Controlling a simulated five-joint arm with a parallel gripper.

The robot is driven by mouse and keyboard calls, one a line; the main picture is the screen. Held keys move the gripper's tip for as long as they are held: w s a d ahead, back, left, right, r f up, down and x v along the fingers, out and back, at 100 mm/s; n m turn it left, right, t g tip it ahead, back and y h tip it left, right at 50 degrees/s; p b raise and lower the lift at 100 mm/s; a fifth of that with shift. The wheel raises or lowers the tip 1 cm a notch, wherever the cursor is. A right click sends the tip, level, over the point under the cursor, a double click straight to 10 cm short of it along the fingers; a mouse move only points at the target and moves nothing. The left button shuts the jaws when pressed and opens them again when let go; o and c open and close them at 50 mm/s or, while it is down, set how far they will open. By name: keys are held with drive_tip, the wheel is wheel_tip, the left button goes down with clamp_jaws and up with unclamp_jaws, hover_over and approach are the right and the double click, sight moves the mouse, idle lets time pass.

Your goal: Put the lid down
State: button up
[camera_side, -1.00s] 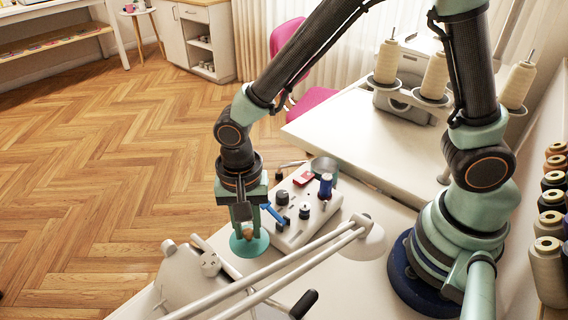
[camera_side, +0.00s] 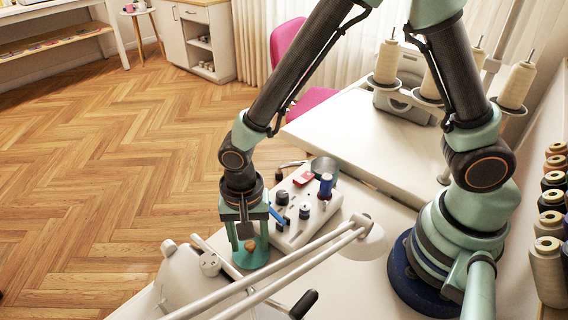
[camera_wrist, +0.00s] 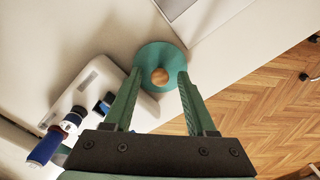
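The lid is a teal disc (camera_side: 243,262) with a round wooden knob (camera_side: 250,245). It looks flat on the white table, though the side view does not show its underside clearly. My gripper (camera_side: 252,249) points down over it. In the wrist view the lid (camera_wrist: 160,53) shows beyond the fingertips, its knob midway between them. The two green fingers of my gripper (camera_wrist: 159,75) stand apart, with a gap on each side of the knob. In the side view a finger hides part of the lid.
A white box (camera_side: 294,233) with dark knobs, a blue spool (camera_side: 326,184) and a red piece (camera_side: 304,179) stands close beside the lid. A lamp (camera_side: 366,240) with pale arms crosses in front. The table edge drops to the wooden floor (camera_wrist: 265,115) nearby.

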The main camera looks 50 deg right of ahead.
sight(249, 243)
wheel_tip(249, 243, up, 12)
drive_tip(key=f, duration=0.1)
drive_tip(key=d+r+n+t, duration=0.2)
drive_tip(key=d+r+n, duration=0.2)
drive_tip(key=d, duration=0.5)
drive_tip(key=s+d+r+n+t, duration=0.1)
drive_tip(key=d+r+n+t, duration=0.2)
drive_tip(key=d, duration=0.7)
wheel_tip(249, 243, up, 5)
drive_tip(key=shift+s+d+f+n+t, duration=0.1)
drive_tip(key=shift+s+d+n+t, duration=0.2)
drive_tip(key=shift+n, duration=0.7)
